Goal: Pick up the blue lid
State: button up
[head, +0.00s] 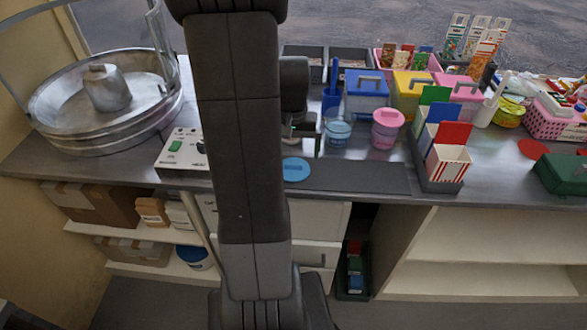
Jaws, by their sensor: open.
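The round blue lid (296,170) lies flat on the grey counter, near its front edge, at the left end of a dark mat. A small raised handle shows on its top. My gripper (304,138) is open above the counter, behind the lid in the picture and beside a light-blue tub. My arm hides part of the gripper, and no object shows between its fingers. The light-blue tub (338,134) stands right of the gripper. A pink-lidded tub (387,130) stands further right.
A metal candyfloss pan (60,125) and a control box (178,150) stand left. Blue, yellow and pink boxes (367,88) stand behind the tubs. A rack of striped cartons (438,172) stands right. The counter's front edge is close to the lid.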

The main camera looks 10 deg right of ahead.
aim_at(294, 163)
notch_tip(294, 163, down, 5)
jog(key=shift+d, duration=0.15)
jog(key=c, duration=0.9)
